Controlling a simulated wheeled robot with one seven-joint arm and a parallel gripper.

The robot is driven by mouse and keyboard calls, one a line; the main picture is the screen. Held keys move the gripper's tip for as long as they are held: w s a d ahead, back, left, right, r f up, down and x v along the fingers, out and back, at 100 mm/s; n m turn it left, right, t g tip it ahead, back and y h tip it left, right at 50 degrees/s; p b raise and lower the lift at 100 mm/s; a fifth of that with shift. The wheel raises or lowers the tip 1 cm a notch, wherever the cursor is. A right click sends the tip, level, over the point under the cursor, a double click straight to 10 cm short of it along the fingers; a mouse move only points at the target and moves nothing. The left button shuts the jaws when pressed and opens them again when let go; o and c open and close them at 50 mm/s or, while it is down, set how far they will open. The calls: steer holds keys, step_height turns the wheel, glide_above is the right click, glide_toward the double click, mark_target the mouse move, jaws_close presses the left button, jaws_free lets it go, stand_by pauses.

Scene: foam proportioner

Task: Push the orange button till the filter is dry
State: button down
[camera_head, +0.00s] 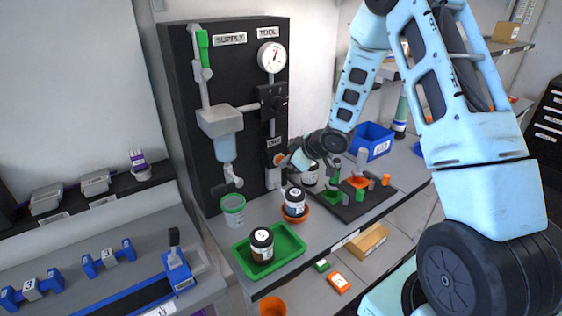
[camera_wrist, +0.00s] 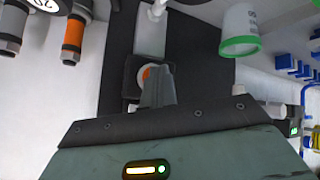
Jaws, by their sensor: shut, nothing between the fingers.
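The filter is likely the grey block with a clear bowl (camera_head: 225,147) on the SUPPLY line, left of the button. The bowl looks bluish; I cannot make out a liquid level.
A round gauge (camera_head: 271,57) hangs above the button. A green-rimmed cup (camera_head: 233,209) stands below the bowl. A green tray (camera_head: 290,243) holds a dark jar (camera_head: 262,245); another jar (camera_head: 295,203) stands nearby. A black mat (camera_head: 349,207) with coloured parts lies right.

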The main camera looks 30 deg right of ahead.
stand_by(0.4)
steer(key=shift+s, duration=0.8)
steer(key=shift+s+d+b, duration=0.1)
steer(key=shift+s+b, duration=0.5)
steer(key=shift+s, duration=1.9)
